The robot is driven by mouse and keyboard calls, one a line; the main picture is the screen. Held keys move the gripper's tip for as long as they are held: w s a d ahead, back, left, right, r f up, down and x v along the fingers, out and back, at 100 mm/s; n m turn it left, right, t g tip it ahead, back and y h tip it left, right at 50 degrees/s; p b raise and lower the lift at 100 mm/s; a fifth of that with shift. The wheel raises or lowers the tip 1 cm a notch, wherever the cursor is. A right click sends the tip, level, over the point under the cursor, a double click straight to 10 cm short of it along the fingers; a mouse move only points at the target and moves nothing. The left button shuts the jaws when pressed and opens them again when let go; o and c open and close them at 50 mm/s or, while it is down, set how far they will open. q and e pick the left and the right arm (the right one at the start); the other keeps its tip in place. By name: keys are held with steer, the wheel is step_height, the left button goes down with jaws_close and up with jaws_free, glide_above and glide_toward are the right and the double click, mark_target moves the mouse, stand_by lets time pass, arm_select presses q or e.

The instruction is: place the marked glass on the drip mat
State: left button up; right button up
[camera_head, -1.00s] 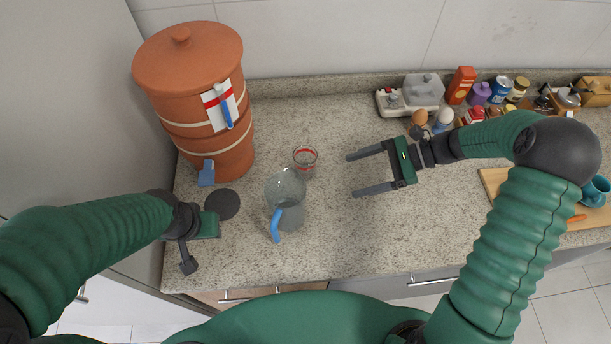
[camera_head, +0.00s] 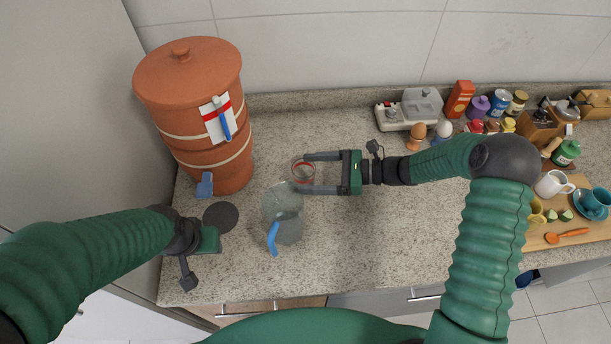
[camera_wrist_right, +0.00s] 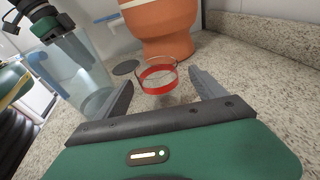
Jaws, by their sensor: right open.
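The marked glass (camera_head: 302,171) is a small clear glass with a red band, standing upright on the counter; it also shows in the right wrist view (camera_wrist_right: 158,77). My right gripper (camera_head: 306,173) is open, with its two fingers on either side of the glass near their tips. In the wrist view, gaps show between the fingers and the glass. The drip mat (camera_head: 221,216) is a dark round disc on the counter, left of the glass and below the clay filter's tap. My left gripper (camera_head: 200,262) is at the lower left, near the mat; its jaw opening is unclear.
A clear pitcher (camera_head: 284,215) with a blue handle stands between the glass and the mat, towards me. The terracotta water filter (camera_head: 203,125) stands at the back left. Eggs in cups, jars and a cutting board (camera_head: 547,236) are at the right. Counter right of the pitcher is clear.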

steer(key=shift+x, duration=1.25)
steer(key=c, duration=0.5)
steer(key=shift+d, duration=0.25)
steer(key=c, duration=1)
steer(key=shift+a+r, duration=0.1)
steer(key=shift+c, duration=1.2)
